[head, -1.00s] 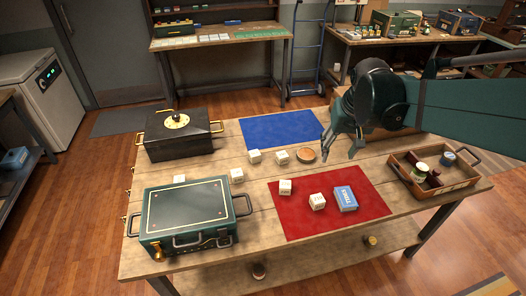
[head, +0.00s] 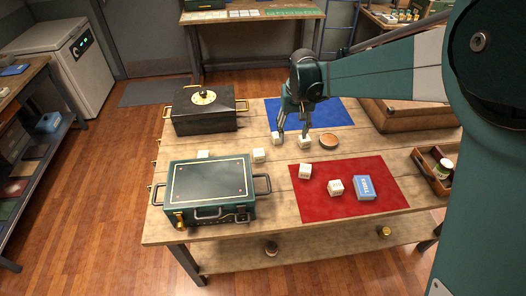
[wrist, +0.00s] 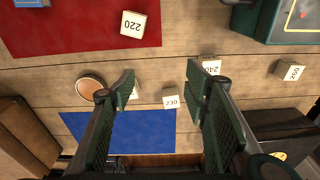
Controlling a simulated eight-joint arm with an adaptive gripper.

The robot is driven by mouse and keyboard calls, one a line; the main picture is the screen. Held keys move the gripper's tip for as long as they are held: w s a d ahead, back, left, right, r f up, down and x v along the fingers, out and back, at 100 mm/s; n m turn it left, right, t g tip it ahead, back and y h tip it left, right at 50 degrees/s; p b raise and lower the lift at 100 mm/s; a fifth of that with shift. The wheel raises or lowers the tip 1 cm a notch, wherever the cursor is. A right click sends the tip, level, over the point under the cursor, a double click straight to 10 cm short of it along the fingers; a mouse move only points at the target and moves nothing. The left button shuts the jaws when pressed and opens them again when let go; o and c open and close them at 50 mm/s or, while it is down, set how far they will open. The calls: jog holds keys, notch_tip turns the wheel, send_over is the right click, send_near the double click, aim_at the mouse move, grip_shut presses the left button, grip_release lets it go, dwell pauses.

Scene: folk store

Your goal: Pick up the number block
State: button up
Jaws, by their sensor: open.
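Several white number blocks lie on the wooden table. In the wrist view, a block marked 230 (wrist: 171,101) shows between my gripper's fingers, closer to the right one. A block marked 240 (wrist: 211,66) is partly behind the right finger. Another block (wrist: 134,92) is mostly hidden by the left finger. A block marked 220 (wrist: 132,24) lies on the red mat. Another numbered block (wrist: 290,70) is at right, its number hard to read. My gripper (head: 293,132) is open and empty, above two blocks (head: 277,138) (head: 304,143) beside the blue mat.
A round wooden dish (head: 329,141) sits right of my gripper. The red mat (head: 390,198) holds blocks and a blue card box (head: 365,187). A black box (head: 205,118) and a teal case (head: 210,185) stand at left. A wooden tray (head: 430,170) is at right.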

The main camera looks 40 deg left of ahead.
jog(key=n+p, duration=0.1)
send_over(259, 152)
jog(key=shift+g+h, duration=0.3)
jog(key=shift+g, duration=0.1)
notch_tip(259, 152, down, 9)
jog(key=shift+r, duration=0.15)
jog(key=shift+f, duration=1.3)
jog(key=shift+f+b, duration=0.45)
jog(key=shift+f, duration=2.15)
jog(key=c, duration=1)
